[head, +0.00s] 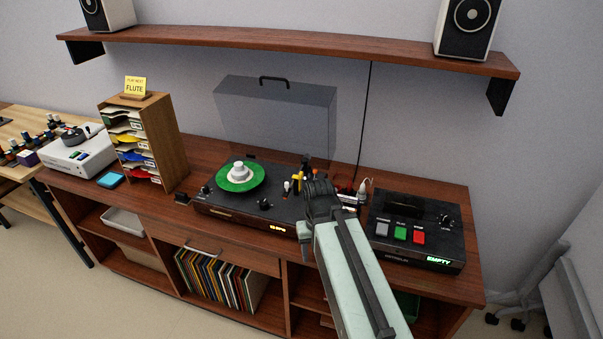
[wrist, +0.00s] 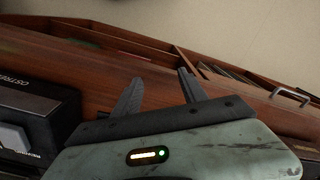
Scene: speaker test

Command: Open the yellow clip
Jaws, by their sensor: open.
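The yellow clip (head: 297,182) is small and stands at the right part of the turntable (head: 225,208), near the tonearm, in the head view. My arm's dark joint is just to its right and may cover part of it; I cannot tell whether the clip is open or closed. My gripper (wrist: 160,78) is open in the wrist view, with two dark fingers apart and nothing between them. In the head view my gripper (head: 305,248) hangs low at the cabinet's front edge, apart from the clip. The clip does not show in the wrist view.
A green record (head: 240,177) lies on the turntable under a raised clear lid (head: 275,120). A black deck with buttons (head: 416,232) stands right. A wooden sorter (head: 165,140) stands left. The shelf (head: 290,40) hangs above. A drawer handle (wrist: 290,97) shows in the wrist view.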

